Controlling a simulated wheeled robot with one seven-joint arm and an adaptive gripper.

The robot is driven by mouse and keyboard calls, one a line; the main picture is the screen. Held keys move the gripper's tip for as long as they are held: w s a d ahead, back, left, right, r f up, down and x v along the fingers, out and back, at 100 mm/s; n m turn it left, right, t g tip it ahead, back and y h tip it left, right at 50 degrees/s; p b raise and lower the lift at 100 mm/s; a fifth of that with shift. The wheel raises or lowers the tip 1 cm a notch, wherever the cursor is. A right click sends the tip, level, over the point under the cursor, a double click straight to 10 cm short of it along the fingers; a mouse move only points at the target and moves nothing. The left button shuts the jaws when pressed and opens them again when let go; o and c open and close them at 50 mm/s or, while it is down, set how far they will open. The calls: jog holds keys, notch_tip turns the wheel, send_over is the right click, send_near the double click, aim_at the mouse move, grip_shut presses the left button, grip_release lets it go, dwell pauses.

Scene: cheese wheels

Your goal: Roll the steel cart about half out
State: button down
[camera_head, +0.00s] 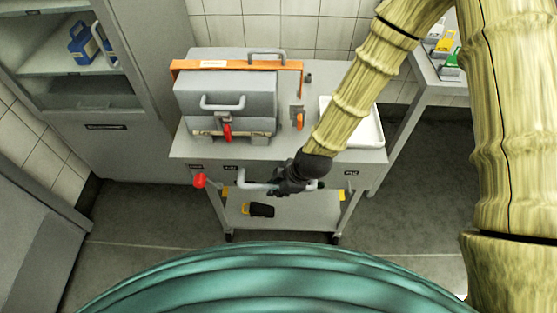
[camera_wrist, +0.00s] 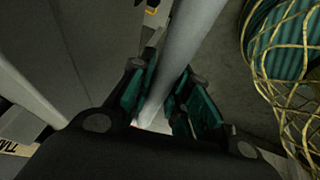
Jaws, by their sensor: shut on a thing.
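The steel cart (camera_head: 283,148) stands in front of me by the tiled wall, with a flat grey top and a lower shelf. Its front handle (camera_head: 255,186) is a pale metal bar below the top's front edge. My gripper (camera_head: 284,183) is shut on this handle near its middle. In the wrist view the bar (camera_wrist: 188,45) runs between the green-padded fingers. My dark wrist hides part of the handle in the head view.
A grey lidded box (camera_head: 225,98) and a white tray (camera_head: 368,125) are on the cart. A cabinet (camera_head: 115,130) stands left, and a side table (camera_head: 440,85) right. Grey floor (camera_head: 140,215) shows clear left of the cart. A black-and-yellow item (camera_head: 259,209) sits low at the cart.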

jog(key=shift+s, duration=1.2)
jog(key=c, duration=0.6)
grip_release()
jog(key=shift+c, duration=0.2)
jog(key=shift+r, duration=0.15)
jog(key=v, duration=0.7)
jog(key=shift+d+r, duration=0.2)
jog(key=shift+r, duration=0.15)
